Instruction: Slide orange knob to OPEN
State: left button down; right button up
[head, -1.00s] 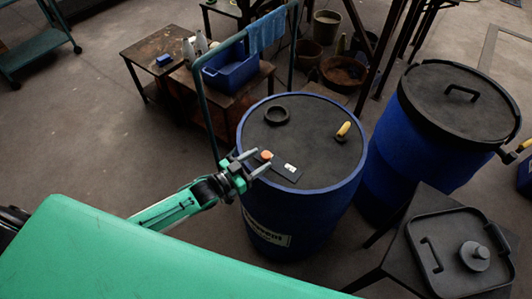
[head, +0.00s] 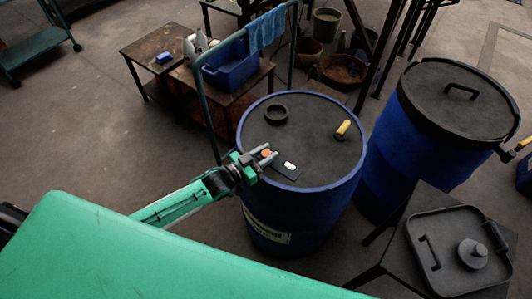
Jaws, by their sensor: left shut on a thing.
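The orange knob (head: 266,153) sits at the left end of a dark slide plate (head: 287,169) on top of the blue vat (head: 277,217). A white label (head: 290,166) lies on the plate to the right of the knob. My left gripper (head: 268,153) reaches over the vat's left rim with its fingers on either side of the knob, shut on it. The fingers partly hide the knob and the plate's left end. My right gripper is not in view.
The vat top also carries a black ring (head: 277,115) and a yellow-handled part (head: 343,129). A second lidded blue drum (head: 423,140) stands to the right. A black tray (head: 440,262) rests on a stand at lower right. A cart frame rises behind the vat's left side.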

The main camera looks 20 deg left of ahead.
aim_at(285, 171)
pick_arm(q)
jog(key=s+d, duration=0.1)
jog(key=d, duration=0.3)
jog(key=s+d+p, duration=0.1)
jog(key=d, duration=0.2)
jog(key=shift+s, duration=0.3)
jog(key=c, duration=1.2)
grip_release()
jog(key=shift+o, duration=0.6)
jog(key=shift+d, duration=0.1)
